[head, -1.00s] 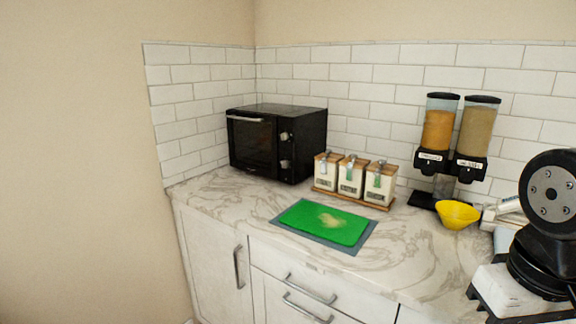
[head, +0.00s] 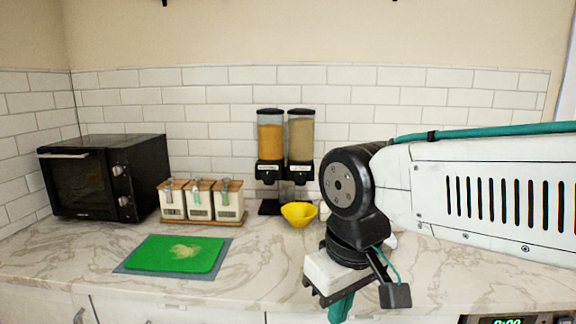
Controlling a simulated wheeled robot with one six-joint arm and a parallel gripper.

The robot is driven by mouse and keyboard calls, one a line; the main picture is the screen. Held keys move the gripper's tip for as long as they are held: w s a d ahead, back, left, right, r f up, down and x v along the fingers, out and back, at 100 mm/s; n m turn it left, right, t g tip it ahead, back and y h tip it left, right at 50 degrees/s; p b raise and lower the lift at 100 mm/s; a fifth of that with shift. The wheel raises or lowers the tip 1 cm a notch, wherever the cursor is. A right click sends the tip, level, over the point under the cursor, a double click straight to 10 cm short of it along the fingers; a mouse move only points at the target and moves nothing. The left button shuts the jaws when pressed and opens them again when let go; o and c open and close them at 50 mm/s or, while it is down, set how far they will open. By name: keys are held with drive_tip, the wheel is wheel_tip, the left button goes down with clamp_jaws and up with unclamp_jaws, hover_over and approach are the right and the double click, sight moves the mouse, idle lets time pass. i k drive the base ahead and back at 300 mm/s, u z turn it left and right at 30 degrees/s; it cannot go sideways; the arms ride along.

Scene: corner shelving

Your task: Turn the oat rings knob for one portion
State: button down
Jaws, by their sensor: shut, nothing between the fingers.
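A twin cereal dispenser stands on the counter against the tiled wall. Its left hopper (head: 270,135) holds orange-yellow cereal and its right hopper (head: 301,135) holds beige cereal. The small labels are too small to read, so I cannot tell which one is oat rings, and the knobs cannot be made out. A yellow bowl (head: 299,214) sits at the dispenser's front right. My gripper (head: 341,308) hangs low in front of the counter, right of and nearer than the bowl. It points down, shut and empty, well apart from the dispenser.
A black microwave (head: 105,178) stands at the left. Three lidded canisters (head: 200,202) sit on a wooden tray (head: 205,221) beside the dispenser. A green cutting board (head: 175,254) with crumbs lies on a grey mat (head: 121,269). The counter between board and gripper is clear.

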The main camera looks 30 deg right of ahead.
sight(300, 176)
drive_tip(key=k, duration=0.65)
drive_tip(key=u, duration=0.7)
drive_tip(key=i, duration=1.5)
drive_tip(key=z, duration=0.8)
